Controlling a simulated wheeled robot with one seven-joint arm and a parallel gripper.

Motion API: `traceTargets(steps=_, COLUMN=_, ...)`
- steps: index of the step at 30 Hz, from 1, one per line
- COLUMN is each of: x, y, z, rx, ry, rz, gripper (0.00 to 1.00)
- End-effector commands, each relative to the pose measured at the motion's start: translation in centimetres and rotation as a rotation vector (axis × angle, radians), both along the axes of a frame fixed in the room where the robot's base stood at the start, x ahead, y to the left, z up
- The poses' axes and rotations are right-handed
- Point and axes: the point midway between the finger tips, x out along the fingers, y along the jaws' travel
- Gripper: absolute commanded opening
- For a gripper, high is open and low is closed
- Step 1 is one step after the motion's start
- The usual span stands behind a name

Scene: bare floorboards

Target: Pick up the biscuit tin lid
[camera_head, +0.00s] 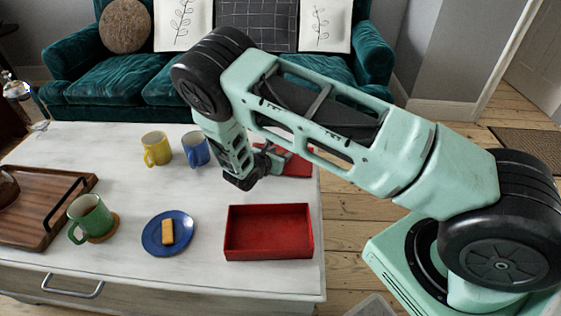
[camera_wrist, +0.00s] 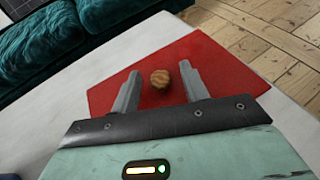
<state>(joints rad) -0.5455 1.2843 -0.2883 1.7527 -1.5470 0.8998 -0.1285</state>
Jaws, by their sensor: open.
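The biscuit tin lid (camera_head: 299,166) is flat and red, lying on the white table behind the open red tin (camera_head: 268,232). My arm hides much of it in the head view. In the wrist view the lid (camera_wrist: 155,52) shows with a round wooden knob (camera_wrist: 160,78) on top. My gripper (camera_wrist: 160,86) is open above the lid, one finger on each side of the knob, with gaps between. I cannot tell how far the fingertips are above the lid. In the head view my gripper (camera_head: 270,163) is at the lid's left side.
A blue plate (camera_head: 154,245) with a biscuit (camera_head: 167,231), a green mug (camera_head: 91,215), a yellow mug (camera_head: 157,149), a blue mug (camera_head: 195,149) and a wooden tray (camera_head: 28,231) stand to the left. A teal sofa (camera_head: 110,79) is behind the table (camera_head: 120,189).

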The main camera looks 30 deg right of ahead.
Motion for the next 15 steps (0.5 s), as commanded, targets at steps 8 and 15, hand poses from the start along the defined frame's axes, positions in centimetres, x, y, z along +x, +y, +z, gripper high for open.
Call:
traceTargets(steps=8, x=0.51, y=-0.84, z=-0.37, rx=0.0, ry=0.0, rz=0.001, gripper=0.45)
traceTargets(steps=15, x=0.5, y=-0.83, z=-0.37, rx=0.0, ry=-0.001, rz=0.0, gripper=0.0)
